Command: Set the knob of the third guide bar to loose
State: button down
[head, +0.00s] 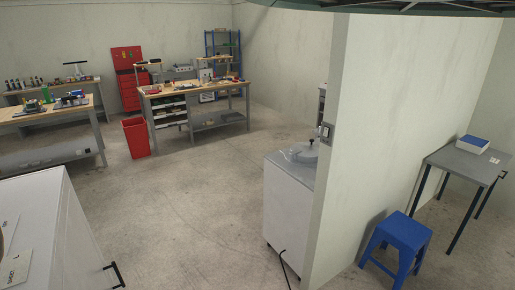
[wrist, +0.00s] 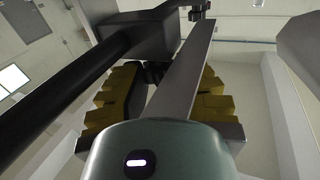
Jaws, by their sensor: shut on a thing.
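In the wrist view my gripper (wrist: 155,80) has yellowish ridged fingers on both sides of a dark piece (wrist: 152,72), and it is shut on this piece. The piece looks like a knob, but most of it is hidden by a flat grey bar (wrist: 183,80) that crosses in front of it. A black rod (wrist: 50,92) runs up from the lower left to a black block (wrist: 138,38) just above the fingers. I cannot tell which guide bar this is, nor the knob's setting. My gripper is not in the head view.
In the head view a white cabinet (head: 75,230) with a black handle fills the lower left. A partition wall (head: 385,110) stands at right, with a blue stool (head: 398,240) and a grey table (head: 465,165) beyond. Workbenches (head: 195,90) stand at the back. The middle floor is clear.

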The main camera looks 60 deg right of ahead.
jog(key=shift+w+d, duration=0.1)
jog(key=shift+w, duration=0.05)
dwell(0.6)
jog(key=c, duration=0.6)
grip_release()
jog(key=shift+c, duration=0.2)
jog(key=shift+a+f, duration=0.15)
jog(key=shift+a, duration=0.1)
jog(key=shift+h, duration=0.3)
jog(key=shift+a+m+t+b, duration=0.1)
jog(key=shift+m+t+b, duration=0.2)
jog(key=shift+m+t, duration=0.1)
jog(key=shift+h, duration=0.3)
jog(key=shift+m+t+h+b, duration=0.4)
jog(key=shift+b, duration=0.1)
jog(key=shift+b, duration=0.35)
